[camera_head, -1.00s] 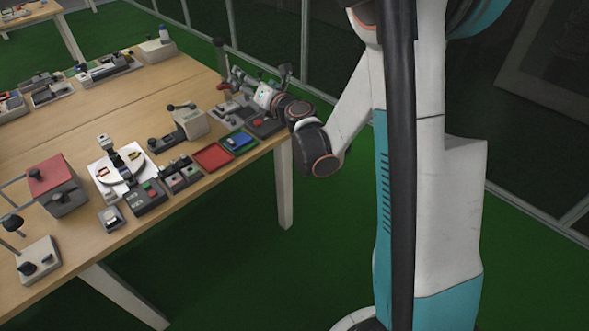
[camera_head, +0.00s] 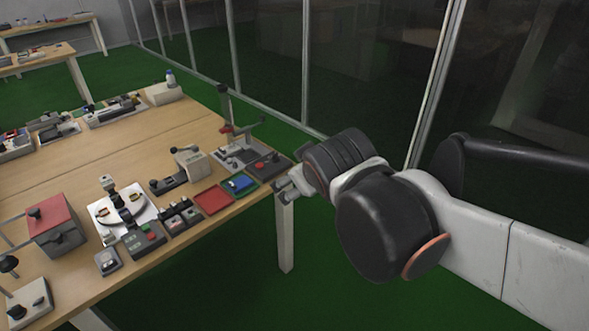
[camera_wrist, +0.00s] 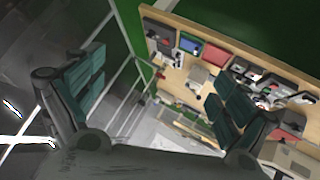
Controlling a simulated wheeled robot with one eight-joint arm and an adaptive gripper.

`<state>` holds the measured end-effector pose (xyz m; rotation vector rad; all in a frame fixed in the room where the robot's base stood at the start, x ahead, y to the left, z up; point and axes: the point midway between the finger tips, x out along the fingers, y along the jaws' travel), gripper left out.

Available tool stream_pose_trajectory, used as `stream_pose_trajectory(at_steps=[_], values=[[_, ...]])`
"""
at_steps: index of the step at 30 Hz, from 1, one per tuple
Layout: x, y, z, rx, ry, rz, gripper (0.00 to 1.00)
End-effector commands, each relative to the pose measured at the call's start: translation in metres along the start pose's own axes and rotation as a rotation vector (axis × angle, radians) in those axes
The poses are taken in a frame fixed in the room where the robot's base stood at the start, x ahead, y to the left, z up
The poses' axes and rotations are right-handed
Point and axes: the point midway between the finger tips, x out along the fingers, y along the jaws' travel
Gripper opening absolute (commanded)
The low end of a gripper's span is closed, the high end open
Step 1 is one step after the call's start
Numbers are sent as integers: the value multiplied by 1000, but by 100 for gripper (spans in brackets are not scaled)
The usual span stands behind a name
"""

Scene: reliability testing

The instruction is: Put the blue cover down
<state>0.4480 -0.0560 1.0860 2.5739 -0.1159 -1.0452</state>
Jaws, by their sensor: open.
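A red tray (camera_head: 213,199) lies beside the blue one. A dark box with a red button (camera_head: 267,165) and a grey stand (camera_head: 237,150) are close by. Several devices fill the table (camera_head: 150,140). Glass partitions stand behind; green floor is free at right.

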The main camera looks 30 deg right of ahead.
Motion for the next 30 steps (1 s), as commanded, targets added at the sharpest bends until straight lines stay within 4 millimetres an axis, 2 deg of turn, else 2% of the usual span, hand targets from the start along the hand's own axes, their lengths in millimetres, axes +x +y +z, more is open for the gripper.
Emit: stream_pose_trajectory(at_steps=[1, 3, 6, 9, 30], values=[[-10, -15, 16, 61, -34, -50, 94], [-22, -34, 34, 143, -82, -116, 94], [-36, -55, 52, 226, -136, -186, 94], [-44, -67, 62, 270, -166, -226, 94], [-46, -71, 64, 284, -176, -239, 94]])
